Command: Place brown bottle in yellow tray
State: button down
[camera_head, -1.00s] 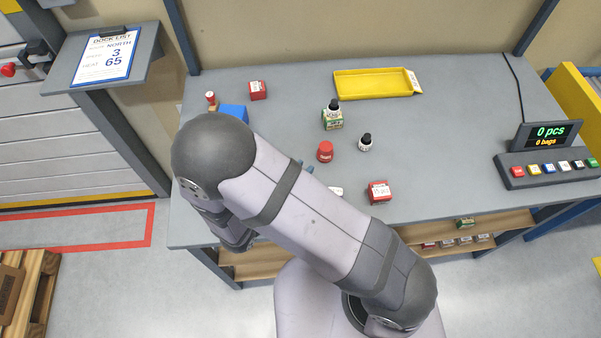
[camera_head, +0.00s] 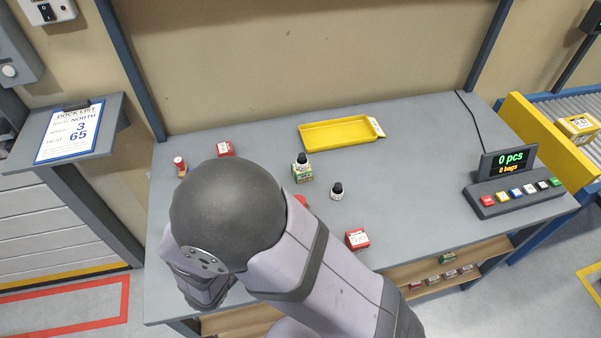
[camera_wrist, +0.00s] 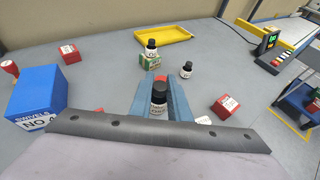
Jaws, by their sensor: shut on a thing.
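My gripper (camera_wrist: 159,84) shows in the wrist view as two blue fingers shut on a small dark bottle (camera_wrist: 159,98) with a black cap and a pale label. The bottle is upright between the fingers; how high it is held I cannot tell. In the head view my arm hides the gripper and this bottle. The yellow tray (camera_head: 318,138) lies at the back of the table and looks empty; it also shows at the top of the wrist view (camera_wrist: 146,36). The gripper is apart from the tray, on the near side of it.
Between gripper and tray stand a black-capped bottle by a green box (camera_head: 303,173), another black-capped bottle (camera_head: 337,192) and a red item (camera_wrist: 161,79). Red boxes (camera_head: 357,239) and (camera_head: 225,149) and a blue bin (camera_wrist: 38,97) stand around. A button console (camera_head: 515,191) is at right.

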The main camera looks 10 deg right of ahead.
jog(key=shift+r, duration=2.75)
jog(key=shift+w, duration=0.2)
jog(key=w+d+f+m+h+b, duration=0.1)
jog(key=w+f+b, duration=0.15)
jog(key=w, duration=0.55)
jog(key=m+g+h+b, duration=0.2)
jog(key=m+g+b, duration=0.1)
jog(key=b, duration=0.6)
send_over(346, 140)
jog(key=shift+f+p, duration=0.5)
jog(key=shift+f, duration=5.55)
